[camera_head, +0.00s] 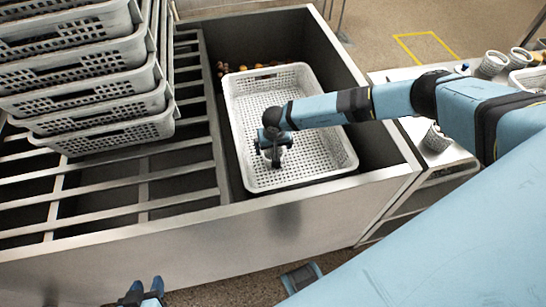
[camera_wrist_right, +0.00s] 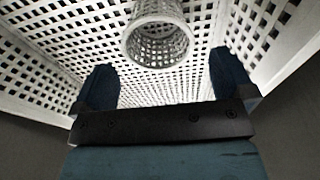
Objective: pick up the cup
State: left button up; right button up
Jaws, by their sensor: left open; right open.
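The cup (camera_wrist_right: 157,42) is a pale, perforated cup inside the white perforated basket (camera_head: 247,172). In the right wrist view its round opening faces the camera. It lies just ahead of my right gripper (camera_wrist_right: 164,78), roughly centred between the two fingers, with visible gaps on both sides. In the head view my right gripper (camera_head: 272,150) is down inside the basket and largely hides the cup. The right gripper is open and holds nothing. My left gripper (camera_head: 141,292) is open and empty at the bottom left, in front of the metal counter, away from the basket.
The basket sits in a dark sunken bin, with small brown items (camera_head: 250,68) behind it. A stack of white baskets (camera_head: 90,95) stands on metal rails at the left. More perforated cups (camera_head: 492,64) stand on a shelf at the right.

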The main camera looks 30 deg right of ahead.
jog(key=f, duration=0.5)
jog(key=shift+w+d, duration=0.2)
jog(key=shift+w, duration=0.2)
jog(key=shift+c, duration=0.2)
jog(key=c, duration=0.7)
